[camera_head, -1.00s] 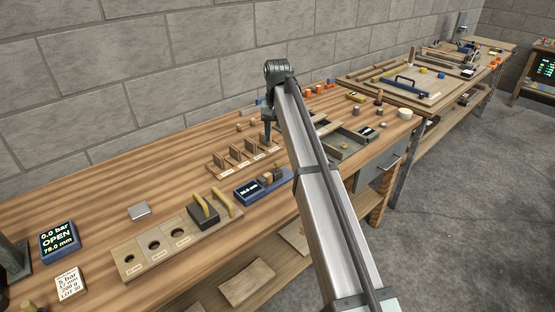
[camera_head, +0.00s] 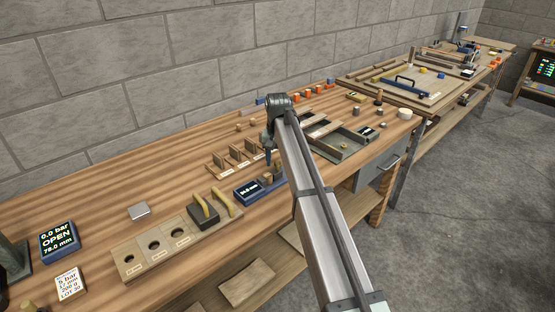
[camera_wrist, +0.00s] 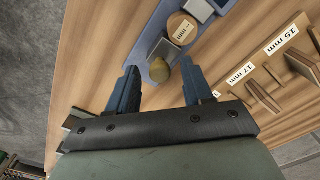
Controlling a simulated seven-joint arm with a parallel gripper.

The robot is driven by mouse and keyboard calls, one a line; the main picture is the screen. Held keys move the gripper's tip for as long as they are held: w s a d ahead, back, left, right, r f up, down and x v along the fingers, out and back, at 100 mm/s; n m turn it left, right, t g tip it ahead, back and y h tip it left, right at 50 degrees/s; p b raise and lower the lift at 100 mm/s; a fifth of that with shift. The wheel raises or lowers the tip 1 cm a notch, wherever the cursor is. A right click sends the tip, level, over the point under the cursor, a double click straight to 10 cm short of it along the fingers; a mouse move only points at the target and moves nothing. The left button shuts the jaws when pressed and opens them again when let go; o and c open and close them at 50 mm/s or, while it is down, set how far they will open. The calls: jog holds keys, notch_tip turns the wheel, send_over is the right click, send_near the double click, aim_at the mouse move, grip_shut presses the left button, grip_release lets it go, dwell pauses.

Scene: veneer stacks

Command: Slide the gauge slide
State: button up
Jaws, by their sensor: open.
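The gauge has a blue base with a dark readout (camera_head: 249,191) and small wooden parts at its right end. In the wrist view, the blue base (camera_wrist: 147,48) carries a light wooden round part (camera_wrist: 182,25), a small label and a rounded olive-yellow knob (camera_wrist: 159,70). I cannot tell for sure which part is the slide. My gripper (camera_head: 268,159) is just above the right end of the gauge, pointing down. In the wrist view, its two blue fingers (camera_wrist: 159,78) are apart, with the knob between and just beyond their tips. No contact is visible.
Upright wooden pieces stand in a labelled rack (camera_head: 236,158) behind the gauge. A wooden board with round holes (camera_head: 153,246) lies to the left, with a dark block and yellow handles. A grey tray (camera_head: 345,150) lies to the right. The front table edge is close.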

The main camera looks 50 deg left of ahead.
jog(key=shift+c, duration=0.2)
grip_shut()
dwell(0.3)
jog(key=shift+w, duration=0.85)
jog(key=shift+o, duration=0.2)
grip_release()
jog(key=shift+r, duration=0.1)
notch_tip(320, 180, up, 14)
jog(key=shift+f, duration=0.2)
